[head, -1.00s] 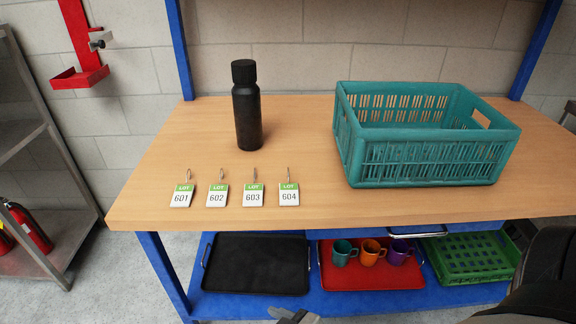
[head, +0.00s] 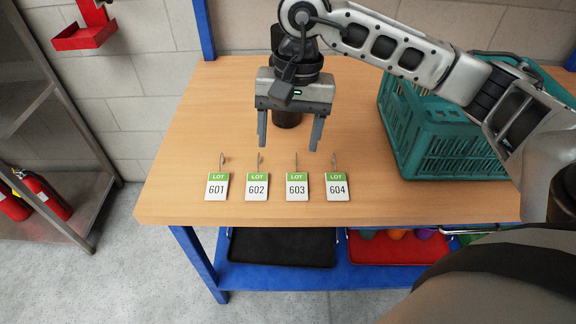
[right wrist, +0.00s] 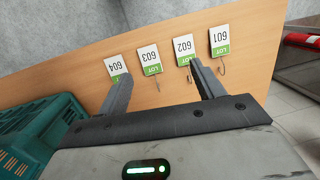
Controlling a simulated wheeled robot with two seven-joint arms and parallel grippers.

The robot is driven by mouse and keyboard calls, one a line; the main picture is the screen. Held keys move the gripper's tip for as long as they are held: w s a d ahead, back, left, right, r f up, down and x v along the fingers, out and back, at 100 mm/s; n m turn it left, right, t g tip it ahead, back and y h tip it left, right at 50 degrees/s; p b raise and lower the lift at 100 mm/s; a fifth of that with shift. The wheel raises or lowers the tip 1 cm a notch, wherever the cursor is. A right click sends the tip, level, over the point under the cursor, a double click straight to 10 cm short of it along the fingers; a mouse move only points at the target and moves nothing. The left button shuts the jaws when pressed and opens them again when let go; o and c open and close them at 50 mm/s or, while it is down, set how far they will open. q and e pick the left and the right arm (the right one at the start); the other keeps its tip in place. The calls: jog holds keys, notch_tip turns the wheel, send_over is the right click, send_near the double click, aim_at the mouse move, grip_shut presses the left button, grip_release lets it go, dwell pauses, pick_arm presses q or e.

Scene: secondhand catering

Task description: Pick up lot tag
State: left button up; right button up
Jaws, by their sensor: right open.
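Lot tags 601 (head: 217,187), 602 (head: 257,187), 603 (head: 297,187) and 604 (head: 337,187) lie in a row near the table's front edge. Each is white with a green band and a wire hook at its far end. My right gripper (head: 289,140) is open and empty above the table, behind the tags. In the right wrist view its fingers (right wrist: 160,85) are spread, with tag 603 (right wrist: 149,57) and tag 602 (right wrist: 184,48) beyond the gap. Tags 604 (right wrist: 117,67) and 601 (right wrist: 219,39) show to either side. My left gripper is not in view.
A teal crate (head: 446,160) stands at the table's right, partly hidden by my right arm. A black bottle (head: 287,119) stands behind my gripper, mostly hidden. The wooden tabletop (head: 190,130) is clear at left. A black tray (head: 282,247) and red tray (head: 398,250) sit below.

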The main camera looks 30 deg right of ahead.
jog(key=w+d+r+h, duration=0.1)
jog(key=d+h, duration=0.1)
jog(key=d, duration=0.2)
send_over(297, 182)
jog(key=f, duration=0.6)
jog(key=f+p, duration=0.1)
jog(key=f, duration=0.2)
jog(key=shift+s+d+f, duration=0.1)
jog(key=shift+s+d, duration=0.05)
jog(key=shift+s, duration=0.1)
jog(key=shift+w+f+p, duration=0.15)
jog(key=shift+f+p, duration=0.15)
jog(key=shift+f, duration=1.25)
jog(key=shift+w+f+p, duration=0.1)
jog(key=shift+f+p, duration=0.15)
jog(key=shift+f, duration=1.25)
jog(key=c, duration=1.1)
